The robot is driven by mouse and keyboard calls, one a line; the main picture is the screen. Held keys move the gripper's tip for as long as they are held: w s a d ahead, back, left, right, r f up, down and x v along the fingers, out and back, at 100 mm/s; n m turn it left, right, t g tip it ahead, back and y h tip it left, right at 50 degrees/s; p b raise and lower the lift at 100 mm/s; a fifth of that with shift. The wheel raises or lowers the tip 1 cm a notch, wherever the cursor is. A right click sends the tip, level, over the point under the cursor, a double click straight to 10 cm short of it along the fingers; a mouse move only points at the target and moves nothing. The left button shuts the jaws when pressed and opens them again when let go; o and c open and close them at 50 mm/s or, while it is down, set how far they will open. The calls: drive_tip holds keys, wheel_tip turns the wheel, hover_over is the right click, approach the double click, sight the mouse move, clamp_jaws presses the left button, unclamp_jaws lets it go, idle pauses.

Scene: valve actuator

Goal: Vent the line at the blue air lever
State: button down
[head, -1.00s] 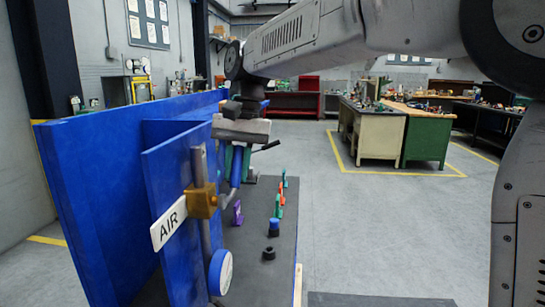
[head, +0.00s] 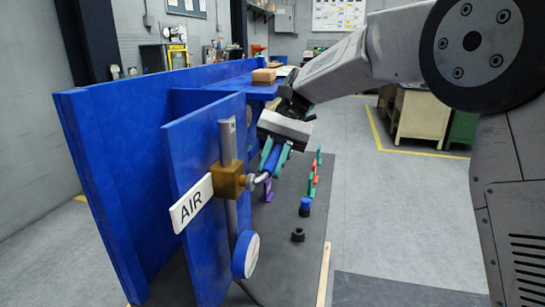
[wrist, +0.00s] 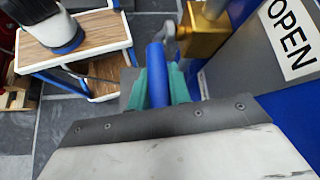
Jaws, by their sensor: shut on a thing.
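The blue air lever (head: 270,161) has a blue grip on a bent metal stem. It joins the brass valve body (head: 228,180) on the grey pipe, beside the white AIR label (head: 191,204). The lever slants up and right from the valve. My gripper (head: 273,164) has teal fingers, shut on the blue grip. In the wrist view, the lever's grip (wrist: 157,75) lies between the teal fingers of my gripper (wrist: 160,88). The brass valve body (wrist: 206,32) is ahead of them. The fingers partly hide the grip.
An OPEN label (wrist: 290,38) is on the panel at right in the wrist view. A round gauge (head: 245,255) sits below the valve. Purple, green and orange pieces and a blue-topped black piece (head: 305,206) stand on the dark surface. Open floor lies right of it.

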drive_tip(key=shift+f+g, duration=0.35)
drive_tip(key=shift+g, duration=0.05)
drive_tip(key=c, duration=1.3)
unclamp_jaws()
drive_tip(key=shift+r, duration=0.1)
